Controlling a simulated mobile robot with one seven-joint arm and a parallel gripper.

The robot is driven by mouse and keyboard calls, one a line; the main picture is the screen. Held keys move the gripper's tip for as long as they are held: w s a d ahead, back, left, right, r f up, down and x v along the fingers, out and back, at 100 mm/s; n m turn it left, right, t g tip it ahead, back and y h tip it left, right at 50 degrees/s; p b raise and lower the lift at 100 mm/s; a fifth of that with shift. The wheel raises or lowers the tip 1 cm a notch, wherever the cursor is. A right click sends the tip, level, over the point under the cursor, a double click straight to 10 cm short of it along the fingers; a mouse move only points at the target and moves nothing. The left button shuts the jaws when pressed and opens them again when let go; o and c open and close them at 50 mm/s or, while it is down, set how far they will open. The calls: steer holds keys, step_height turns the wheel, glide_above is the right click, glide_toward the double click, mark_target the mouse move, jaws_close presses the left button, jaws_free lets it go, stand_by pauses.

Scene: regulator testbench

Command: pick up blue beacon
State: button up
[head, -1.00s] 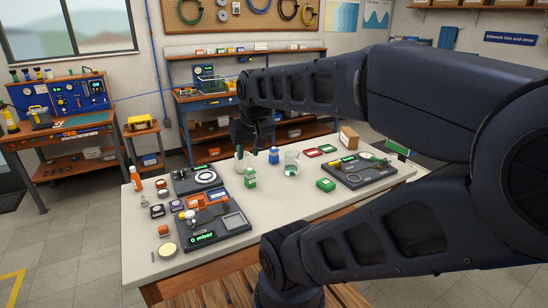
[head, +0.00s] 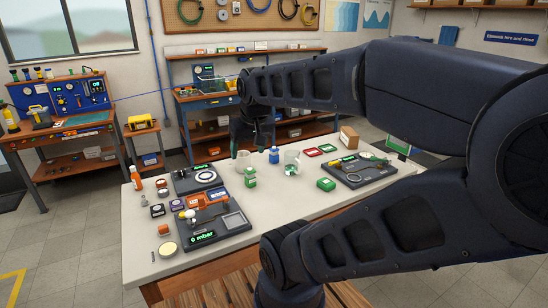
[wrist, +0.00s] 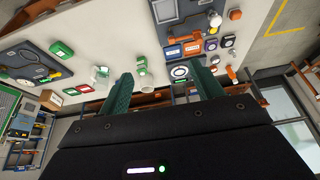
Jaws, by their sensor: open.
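A small blue bottle-shaped object (head: 274,156), which I take to be the blue beacon, stands upright on the white tabletop (head: 290,198) near its far edge. It is between a whitish cup (head: 243,161) and a clear beaker (head: 292,163). My gripper (head: 252,147) is above the far edge, just left of the blue object and apart from it. Its two green fingers are spread and empty in the wrist view (wrist: 163,86). I cannot make out the blue object in the wrist view; the left finger may hide it.
A green bottle (head: 250,177) stands in front of the cup. A green box (head: 326,184) and a dark device (head: 358,172) lie to the right. Dark instrument panels (head: 214,228) fill the left of the table. The front middle is clear.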

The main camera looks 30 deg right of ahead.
steer(key=w+d+m, duration=0.4)
steer(key=w, duration=0.8)
steer(key=m+g+h, duration=0.4)
steer(key=m+h, duration=0.1)
steer(key=m, duration=0.7)
glide_above(275, 150)
steer(key=w+a, duration=0.1)
steer(key=a, duration=0.2)
step_height(275, 150, down, 20)
steer(key=x, duration=1)
steer(key=shift+w+f, duration=0.25)
steer(key=shift+f, duration=0.15)
steer(key=c, duration=1.1)
steer(key=shift+c, duration=0.2)
steer(key=shift+r, duration=0.15)
